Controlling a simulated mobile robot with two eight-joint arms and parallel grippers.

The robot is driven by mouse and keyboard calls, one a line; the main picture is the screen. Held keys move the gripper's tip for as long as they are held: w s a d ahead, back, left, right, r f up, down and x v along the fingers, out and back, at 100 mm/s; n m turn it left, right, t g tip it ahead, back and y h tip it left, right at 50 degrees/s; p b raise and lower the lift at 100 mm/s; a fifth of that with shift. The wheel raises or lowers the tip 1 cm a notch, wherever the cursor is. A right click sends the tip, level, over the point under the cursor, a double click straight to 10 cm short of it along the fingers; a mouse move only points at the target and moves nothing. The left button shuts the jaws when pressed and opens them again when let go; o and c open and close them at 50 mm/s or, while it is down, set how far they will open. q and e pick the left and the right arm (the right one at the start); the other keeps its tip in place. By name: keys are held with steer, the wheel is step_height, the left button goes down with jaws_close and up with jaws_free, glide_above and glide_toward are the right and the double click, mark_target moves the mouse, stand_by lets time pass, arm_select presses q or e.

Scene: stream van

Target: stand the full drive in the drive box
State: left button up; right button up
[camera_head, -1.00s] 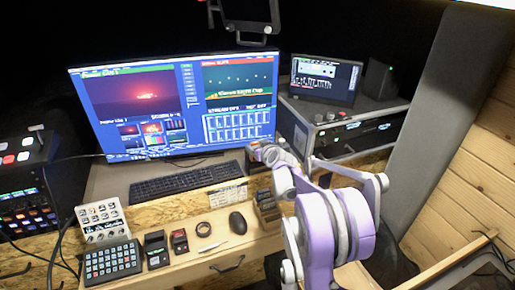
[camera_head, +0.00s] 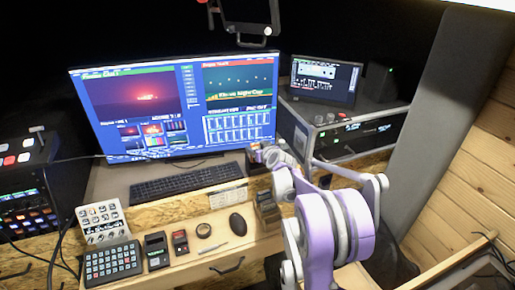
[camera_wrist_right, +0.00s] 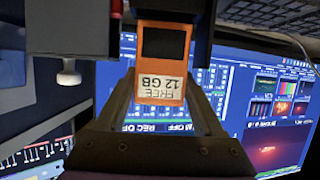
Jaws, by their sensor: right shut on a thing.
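My right gripper (camera_head: 256,151) is in front of the monitor's lower right corner, above the back of the desk. In the right wrist view it is shut on an orange drive (camera_wrist_right: 162,88) with a dark panel and a white label reading "FREE 12 GB", upside down in that picture. A dark slotted box (camera_head: 267,208), which looks like the drive box, sits on the desk right of the mouse, partly beside my arm. I cannot tell what its slots hold. My left gripper is not in view.
The monitor (camera_head: 120,100) stands behind the keyboard (camera_head: 188,181). A laptop (camera_head: 322,80) sits on a rack case (camera_head: 360,137) at the right. The mouse (camera_head: 237,222), a tape roll (camera_head: 204,231), a keypad (camera_head: 112,263) and two small dark devices (camera_head: 157,252) lie on the front desk.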

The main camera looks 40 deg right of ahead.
steer(key=shift+f+b, duration=0.3)
steer(key=shift+f, duration=0.55)
stand_by(0.8)
steer(key=shift+r, duration=0.1)
steer(key=shift+r+p, duration=0.45)
steer(key=shift+r, duration=0.3)
stand_by(1.1)
steer(key=shift+f+b, duration=0.3)
steer(key=shift+f, duration=0.6)
stand_by(0.4)
steer(key=shift+r, duration=0.2)
steer(key=shift+r+p, duration=0.45)
steer(key=shift+r, duration=0.25)
stand_by(0.9)
